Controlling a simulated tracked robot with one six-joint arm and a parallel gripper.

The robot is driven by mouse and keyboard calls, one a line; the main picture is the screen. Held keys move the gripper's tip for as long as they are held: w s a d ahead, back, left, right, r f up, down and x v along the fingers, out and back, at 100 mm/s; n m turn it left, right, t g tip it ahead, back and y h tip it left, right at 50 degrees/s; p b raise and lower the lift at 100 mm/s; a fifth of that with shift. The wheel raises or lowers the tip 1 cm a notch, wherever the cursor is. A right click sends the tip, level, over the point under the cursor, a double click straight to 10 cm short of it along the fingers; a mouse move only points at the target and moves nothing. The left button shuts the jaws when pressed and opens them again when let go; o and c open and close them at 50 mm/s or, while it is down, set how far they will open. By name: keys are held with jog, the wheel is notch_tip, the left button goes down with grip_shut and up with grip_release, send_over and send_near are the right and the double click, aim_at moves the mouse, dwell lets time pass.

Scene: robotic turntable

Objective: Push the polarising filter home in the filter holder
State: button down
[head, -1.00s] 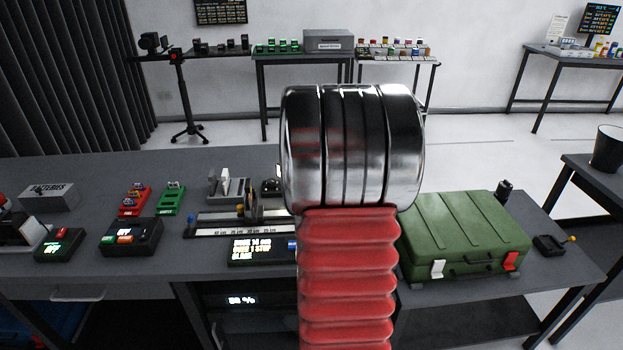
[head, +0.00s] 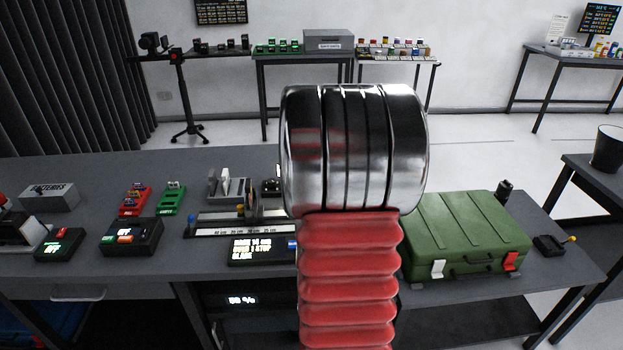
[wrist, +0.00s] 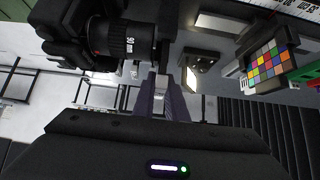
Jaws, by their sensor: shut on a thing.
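In the wrist view, my gripper (wrist: 165,82) points away from the camera, its two dark purple-grey fingers close together. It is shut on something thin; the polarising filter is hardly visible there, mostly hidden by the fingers. A black camera lens (wrist: 118,40) with white figures is just left of the fingertips. I cannot pick out the filter holder, or tell how deep the filter sits in it. In the head view, my own arm hides the gripper and the work spot.
The bench carries a scale rail (head: 240,229), a small display box (head: 262,251), a tray with white plates (head: 229,188) and a green case (head: 465,235). In the wrist view, a colour chart (wrist: 268,58) stands to the right, and a lit panel (wrist: 192,80) is close beside the fingers.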

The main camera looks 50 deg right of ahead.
jog(key=shift+r, duration=0.65)
jog(key=shift+r, duration=0.35)
jog(key=shift+r, duration=0.25)
jog(key=shift+f, duration=2.8)
dwell(1.6)
jog(key=c, duration=1.8)
grip_release()
jog(key=shift+f, duration=0.1)
jog(key=shift+o, duration=0.6)
jog(key=shift+s, duration=0.1)
jog(key=shift+d, duration=0.1)
jog(key=shift+c, duration=0.2)
jog(key=shift+s, duration=0.1)
jog(key=shift+o, duration=0.2)
jog(key=v, duration=1.3)
jog(key=shift+a+r, duration=0.25)
jog(key=shift+a, duration=0.1)
